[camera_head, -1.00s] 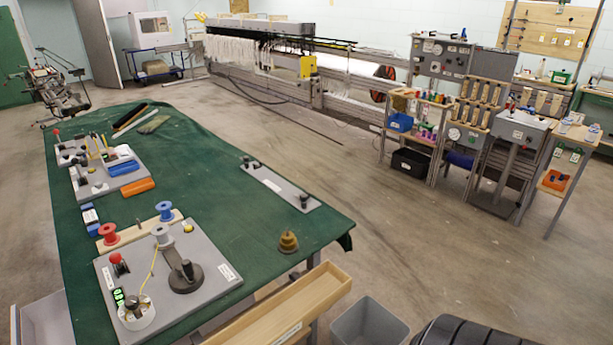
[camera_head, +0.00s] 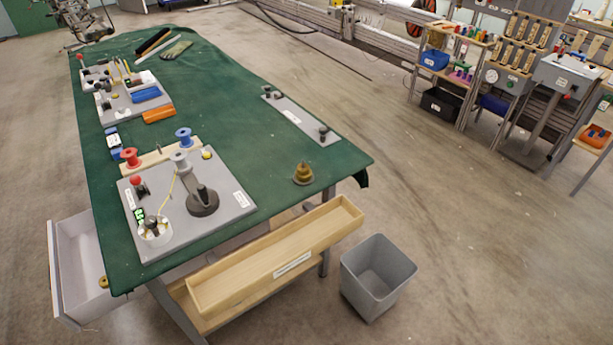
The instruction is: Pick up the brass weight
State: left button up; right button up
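The brass weight (camera_head: 303,174) is a small stepped, cone-like piece with a knob on top. It stands upright on the green-covered table (camera_head: 230,120), near the right edge of the cloth. Nothing touches it and it is fully in view. To its left is the grey board with spools. Neither of my grippers shows in the head view.
The grey spool board (camera_head: 225,205) fills the table's near end. A long grey plate (camera_head: 290,115) lies behind the weight. A wooden tray (camera_head: 348,212) sits below the table edge. A grey bin (camera_head: 378,275) stands on the floor. An open drawer (camera_head: 65,275) juts out left.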

aim_at(102, 282)
jog(key=u, duration=1.65)
jog(key=i+j+z, duration=0.5)
jog(key=z, duration=0.2)
jog(key=i+j+z, duration=0.15)
jog(key=j+z, duration=0.2)
jog(key=j, duration=0.1)
